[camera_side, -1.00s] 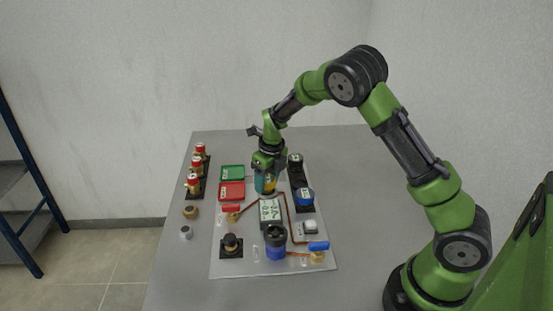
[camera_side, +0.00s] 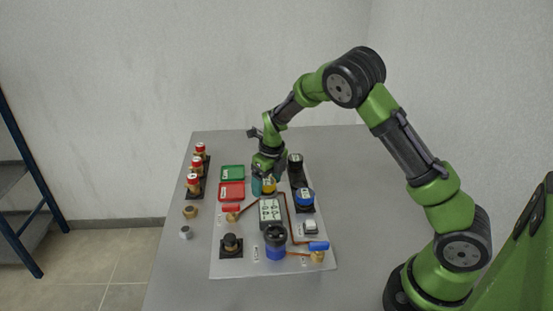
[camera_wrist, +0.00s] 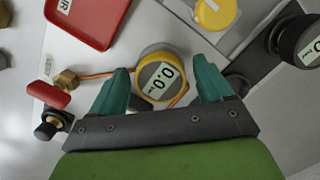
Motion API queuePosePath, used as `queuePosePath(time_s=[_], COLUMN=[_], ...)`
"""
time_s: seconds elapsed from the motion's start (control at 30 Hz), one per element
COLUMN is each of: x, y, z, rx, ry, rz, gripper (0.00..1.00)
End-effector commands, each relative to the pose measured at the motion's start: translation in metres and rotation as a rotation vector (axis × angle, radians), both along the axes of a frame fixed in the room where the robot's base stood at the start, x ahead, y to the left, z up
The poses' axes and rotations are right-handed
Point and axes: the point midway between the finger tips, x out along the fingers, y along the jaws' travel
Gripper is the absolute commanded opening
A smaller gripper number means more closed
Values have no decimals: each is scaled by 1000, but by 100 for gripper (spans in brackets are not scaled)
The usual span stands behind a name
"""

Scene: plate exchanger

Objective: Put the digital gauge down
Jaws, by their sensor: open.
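The digital gauge (camera_wrist: 158,80) is round and yellow, with a display reading 0.0. In the wrist view it sits between the teal fingers of my gripper (camera_wrist: 162,88), with a visible gap on both sides. In the side view the gauge (camera_side: 269,185) shows as a yellow patch beside the fingers of my gripper (camera_side: 264,186), low over the board near the copper pipe. My gripper is open around the gauge. The gauge's underside is hidden, so I cannot tell exactly what it rests on.
A red tray (camera_wrist: 88,18) and a red-handled valve (camera_wrist: 48,94) lie left. Another yellow round part (camera_wrist: 215,13) and a dark gauge (camera_wrist: 298,40) stand right. In the side view, a blue-and-black filter (camera_side: 275,243) stands in front. The table's left side (camera_side: 170,265) has free room.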

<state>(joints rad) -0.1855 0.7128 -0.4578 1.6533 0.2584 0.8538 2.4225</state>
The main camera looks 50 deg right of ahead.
Motion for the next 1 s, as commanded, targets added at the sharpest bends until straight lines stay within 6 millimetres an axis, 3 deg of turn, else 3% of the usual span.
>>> queuePosePath(time_s=[0.17,0.5,0.77,0.87,1.0], x=[-1,-13,-18,-26,-53], y=[1,1,1,3,17], z=[24,96,124,134,161], rx=[0,0,2,12,21], ry=[-6,-5,-4,-22,-105], rz=[3,2,10,96,424], gripper=[79,79,79,79,79])
